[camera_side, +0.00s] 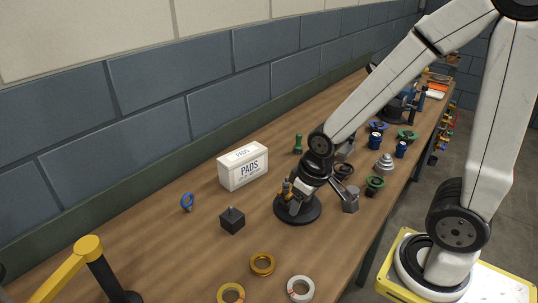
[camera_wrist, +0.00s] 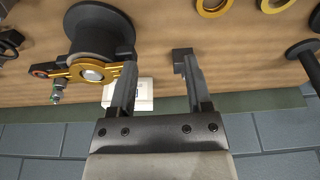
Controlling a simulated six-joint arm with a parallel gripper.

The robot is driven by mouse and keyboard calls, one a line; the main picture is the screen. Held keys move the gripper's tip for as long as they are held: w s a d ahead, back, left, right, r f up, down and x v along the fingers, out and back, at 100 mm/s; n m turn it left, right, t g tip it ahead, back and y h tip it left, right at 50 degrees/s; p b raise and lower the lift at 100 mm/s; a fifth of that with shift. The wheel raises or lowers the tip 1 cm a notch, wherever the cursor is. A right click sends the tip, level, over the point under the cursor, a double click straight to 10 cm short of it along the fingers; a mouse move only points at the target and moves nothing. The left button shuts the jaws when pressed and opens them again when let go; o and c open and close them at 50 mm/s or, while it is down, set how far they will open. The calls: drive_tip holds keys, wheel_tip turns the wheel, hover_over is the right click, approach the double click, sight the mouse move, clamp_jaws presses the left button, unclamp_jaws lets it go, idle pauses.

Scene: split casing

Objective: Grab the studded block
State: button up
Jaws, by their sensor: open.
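The studded block is a small dark cube (camera_side: 232,221) with a short stud on top. It stands on the bench in front of the white PADS box in the side view. In the wrist view the dark block (camera_wrist: 183,58) shows at the tip of the right finger, which partly covers it; I cannot tell whether they touch. My gripper (camera_wrist: 158,68) is open and nothing is held between its fingers. In the side view its end is by the round black stand, right of the block and apart from it; its fingers are hard to make out there.
The white PADS box (camera_side: 243,166) stands behind the block. The round black stand (camera_side: 311,212) carries a gold part (camera_wrist: 92,72) close beside my left finger. A blue ring piece (camera_side: 187,202), gold rings (camera_side: 262,264) and a yellow-topped post (camera_side: 88,247) surround the block, with bare bench between.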

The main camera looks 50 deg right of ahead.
drive_tip(key=shift+w, duration=0.1)
drive_tip(key=n+t+y, duration=0.4)
drive_tip(key=t+y, duration=0.1)
drive_tip(key=t, duration=0.5)
approach(233, 207)
drive_tip(key=shift+w+a+f, duration=0.15)
drive_tip(key=shift+w+f, duration=0.1)
drive_tip(key=shift+w, duration=0.15)
idle(0.3)
drive_tip(key=shift+x, duration=3.95)
